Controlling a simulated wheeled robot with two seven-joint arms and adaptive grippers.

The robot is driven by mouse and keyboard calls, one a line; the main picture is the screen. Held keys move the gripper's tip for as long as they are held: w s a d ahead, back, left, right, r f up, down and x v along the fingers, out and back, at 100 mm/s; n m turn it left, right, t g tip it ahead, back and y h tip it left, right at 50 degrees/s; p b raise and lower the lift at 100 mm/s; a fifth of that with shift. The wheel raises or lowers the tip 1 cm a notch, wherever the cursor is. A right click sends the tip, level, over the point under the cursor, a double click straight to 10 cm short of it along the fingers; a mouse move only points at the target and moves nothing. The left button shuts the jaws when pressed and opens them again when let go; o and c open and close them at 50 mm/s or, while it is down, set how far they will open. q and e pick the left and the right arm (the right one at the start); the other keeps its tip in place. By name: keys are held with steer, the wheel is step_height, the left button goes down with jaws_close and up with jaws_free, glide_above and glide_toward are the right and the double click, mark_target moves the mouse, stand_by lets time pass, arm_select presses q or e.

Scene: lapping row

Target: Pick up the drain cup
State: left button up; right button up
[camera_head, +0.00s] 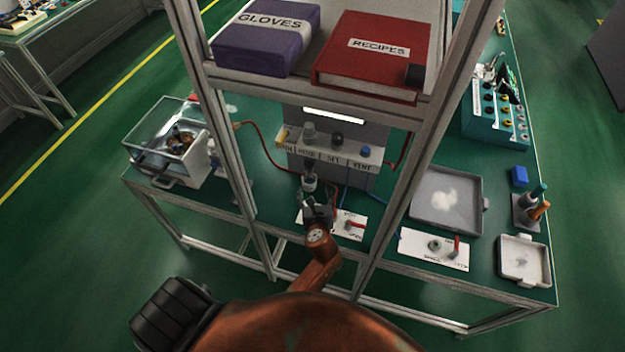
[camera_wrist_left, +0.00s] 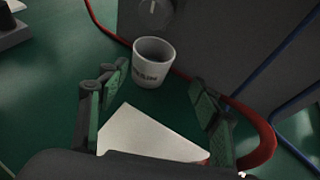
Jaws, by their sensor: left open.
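The drain cup (camera_wrist_left: 153,64) is a small whitish-grey cup with dark lettering. It stands upright on the green bench top, close to the grey cabinet. In the head view the cup (camera_head: 309,184) shows just beyond my left gripper (camera_head: 317,204), below the labelled knob panel. In the wrist view my left gripper (camera_wrist_left: 156,92) is open, its two green-padded fingers apart and empty. The cup is ahead of the fingertips, in line with the gap between them.
A white plate with a red lever (camera_head: 351,224) lies beside the gripper. A red hose (camera_wrist_left: 262,140) curves behind the cup and along the right finger. Frame posts and a shelf with a red recipes box (camera_head: 365,75) stand around. A grey tray (camera_head: 420,214) is to the right.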

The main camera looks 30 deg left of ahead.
mark_target(310, 187)
arm_select(q)
steer(key=shift+x, duration=1)
steer(key=w+a+f+b, duration=0.1)
steer(key=a, duration=0.1)
steer(key=w+a+f+b, duration=0.1)
steer(key=w, duration=0.1)
steer(key=shift+a+f, duration=0.35)
steer(key=shift+a, duration=0.05)
steer(key=shift+s+r, duration=0.1)
arm_select(e)
steer(key=shift+s+d+f, duration=0.1)
steer(key=shift+d+f, duration=0.05)
steer(key=shift+f, duration=0.35)
steer(key=shift+d+f, duration=0.15)
steer(key=shift+f, duration=0.35)
arm_select(q)
steer(key=shift+c, duration=0.6)
steer(key=c, duration=0.9)
arm_select(e)
steer(key=shift+a, duration=0.25)
